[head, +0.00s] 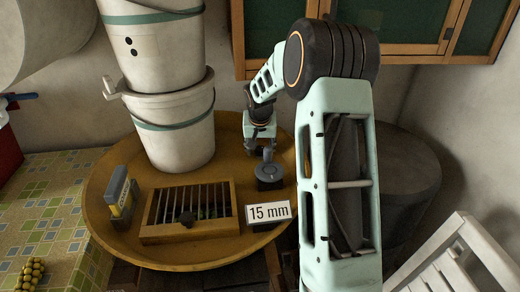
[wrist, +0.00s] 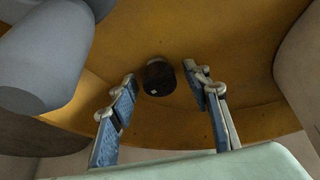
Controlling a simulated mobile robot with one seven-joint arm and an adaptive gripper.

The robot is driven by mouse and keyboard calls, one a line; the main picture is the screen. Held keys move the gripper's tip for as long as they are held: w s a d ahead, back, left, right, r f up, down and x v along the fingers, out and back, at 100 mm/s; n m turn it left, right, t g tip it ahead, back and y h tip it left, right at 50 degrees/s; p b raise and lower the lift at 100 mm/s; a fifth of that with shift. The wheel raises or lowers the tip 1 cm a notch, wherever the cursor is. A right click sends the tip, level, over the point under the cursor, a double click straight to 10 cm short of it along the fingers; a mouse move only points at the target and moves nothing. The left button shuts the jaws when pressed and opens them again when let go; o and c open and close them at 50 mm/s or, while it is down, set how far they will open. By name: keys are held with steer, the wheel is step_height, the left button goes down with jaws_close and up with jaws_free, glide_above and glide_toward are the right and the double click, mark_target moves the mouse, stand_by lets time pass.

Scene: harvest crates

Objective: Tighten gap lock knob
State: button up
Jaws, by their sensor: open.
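My gripper (head: 259,146) hangs over the back right part of the round ochre tray, fingers apart and empty. In the wrist view, a small dark round piece (wrist: 159,78) with a pale mark lies beyond and between the open fingertips (wrist: 161,82), apart from both. I cannot tell whether it is the lock knob. In the head view, a dark round knob (head: 186,218) sits at the front of a wooden box with metal bars (head: 212,222). A grey round device with an upright piece (head: 268,174) stands on the tray just in front of my gripper.
A "15 mm" sign (head: 268,212) stands beside the barred box. Stacked white buckets (head: 175,135) rise at the tray's back left. A small grey and yellow box (head: 122,197) is at the left. A large blue-grey rounded shape (wrist: 45,60) is close at the wrist view's left.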

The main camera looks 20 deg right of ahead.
steer(key=shift+c, duration=0.6)
steer(key=c, duration=1)
steer(key=shift+c, duration=0.2)
steer(key=shift+b, duration=0.45)
steer(key=shift+w+a+f+m+h+b, duration=0.15)
steer(key=shift+m+h+b, duration=0.15)
steer(key=shift+m+b, duration=0.45)
steer(key=shift+m+h+b, duration=0.3)
steer(key=shift+m+b, duration=0.3)
steer(key=shift+m, duration=0.15)
steer(key=m+g+b, duration=0.1)
steer(key=m, duration=0.2)
steer(key=shift+r+h, duration=0.2)
steer(key=shift+h, duration=0.2)
steer(key=shift+m+g+h, duration=0.3)
steer(key=shift+m+g, duration=0.4)
steer(key=shift+m, duration=0.8)
